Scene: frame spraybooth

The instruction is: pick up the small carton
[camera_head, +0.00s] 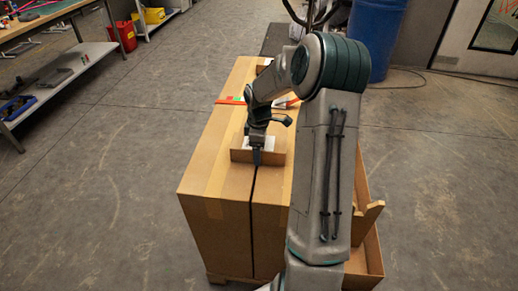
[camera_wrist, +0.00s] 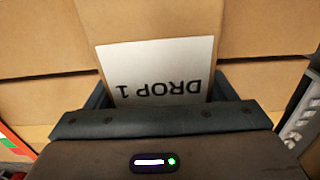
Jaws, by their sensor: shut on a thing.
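The small carton (camera_head: 240,156) is brown, over the top of a large cardboard box (camera_head: 215,185) in the head view. In the wrist view, the carton (camera_wrist: 150,18) carries a white label that reads "DROP 1", upside down. My gripper (camera_head: 256,157) reaches down onto the carton from above. In the wrist view, the fingers of my gripper (camera_wrist: 160,97) lie at both sides of the carton, shut on it. My gripper and wrist hide part of the carton. I cannot tell whether it touches the large box below.
The large box has a black strap (camera_head: 252,220) and stands on a wooden pallet. Red and white items (camera_head: 231,101) lie behind the carton. An open cardboard box (camera_head: 368,208) is to the right, partly behind my arm. A shelved bench (camera_head: 75,65) stands left; the floor between is clear.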

